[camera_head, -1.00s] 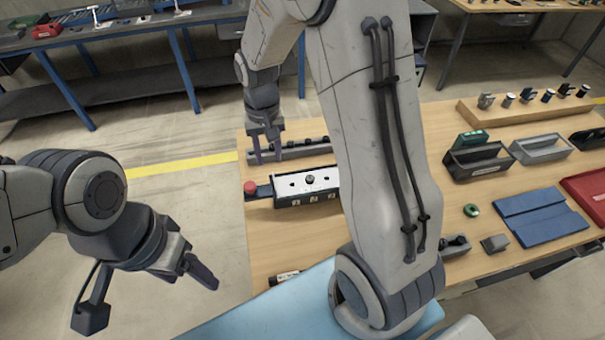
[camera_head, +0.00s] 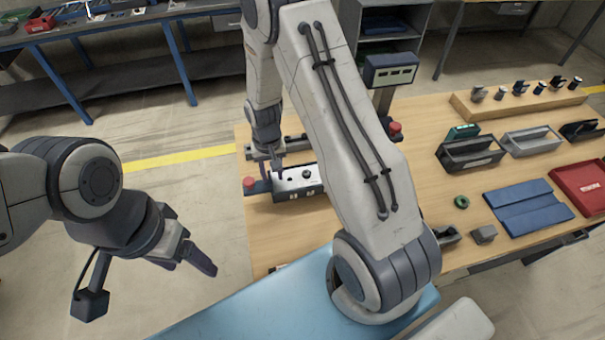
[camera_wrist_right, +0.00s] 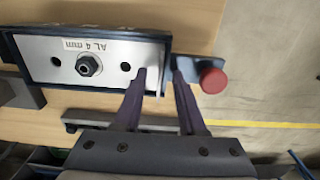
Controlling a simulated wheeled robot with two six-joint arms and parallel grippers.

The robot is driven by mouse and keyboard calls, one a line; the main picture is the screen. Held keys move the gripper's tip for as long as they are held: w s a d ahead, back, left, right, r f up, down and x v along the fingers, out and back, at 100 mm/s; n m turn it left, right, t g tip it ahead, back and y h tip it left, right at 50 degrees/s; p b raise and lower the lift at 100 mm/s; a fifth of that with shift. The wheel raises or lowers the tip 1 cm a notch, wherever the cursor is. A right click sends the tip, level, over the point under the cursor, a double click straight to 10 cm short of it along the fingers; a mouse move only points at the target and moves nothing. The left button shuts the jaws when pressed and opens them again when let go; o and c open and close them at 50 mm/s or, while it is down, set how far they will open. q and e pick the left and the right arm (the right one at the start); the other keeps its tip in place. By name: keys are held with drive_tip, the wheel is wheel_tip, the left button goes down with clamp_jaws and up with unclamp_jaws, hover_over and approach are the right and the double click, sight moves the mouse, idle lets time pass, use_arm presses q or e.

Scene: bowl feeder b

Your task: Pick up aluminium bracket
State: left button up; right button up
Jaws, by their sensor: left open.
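A light metal plate (camera_wrist_right: 105,65) marked "AL 4 mm", with a dark nut in its middle and holes beside it, lies in a dark-framed fixture (camera_wrist_right: 12,50). I cannot tell whether this plate is the aluminium bracket. The fixture also shows in the head view (camera_head: 312,191). My right gripper (camera_wrist_right: 161,78) is open at the fixture's red-knob end. One finger is over the plate, the other outside the frame, with a pale edge between them. It also shows in the head view (camera_head: 267,174). My left gripper (camera_head: 203,266) is open and empty, left of the table.
A red knob (camera_wrist_right: 213,80) sits close beside the right gripper's outer finger. On the table's right are dark and grey bins (camera_head: 530,143), a blue mat (camera_head: 527,207), a red tray (camera_head: 580,190) and a green ring (camera_head: 461,202). A rack with several small parts (camera_head: 490,107) stands behind.

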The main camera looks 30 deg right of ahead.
drive_tip(key=shift+c, duration=0.3)
clamp_jaws()
idle(1.1)
